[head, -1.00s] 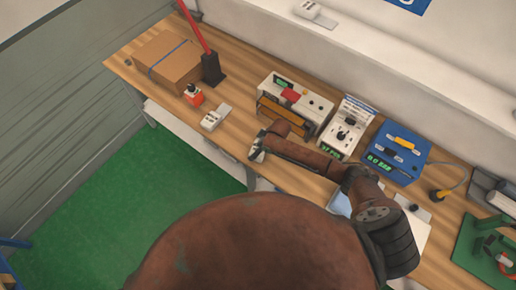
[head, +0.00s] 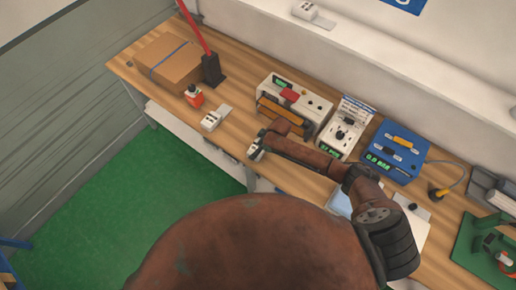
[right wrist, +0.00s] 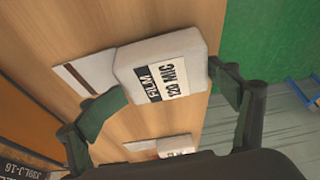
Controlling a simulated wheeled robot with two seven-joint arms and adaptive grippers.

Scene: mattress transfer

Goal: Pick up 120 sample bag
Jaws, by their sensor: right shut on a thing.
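The 120 sample bag (right wrist: 160,72) is a white block labelled "FILM 120 MIC", with a pale flat piece beside it. My right gripper (right wrist: 167,84) is shut on it, one dark green finger at each side. In the head view, the sample bag (head: 256,152) shows small and white at the end of my right arm, near the table's front edge. Whether it touches the tabletop is not clear. My left gripper is not in view.
A second white sample (head: 211,119) lies to the left on the wooden table (head: 237,125). Behind are a cream device (head: 305,102), a white meter (head: 340,134) and a blue box (head: 400,152). A cardboard box (head: 168,60) and orange bottle (head: 194,96) stand at the left.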

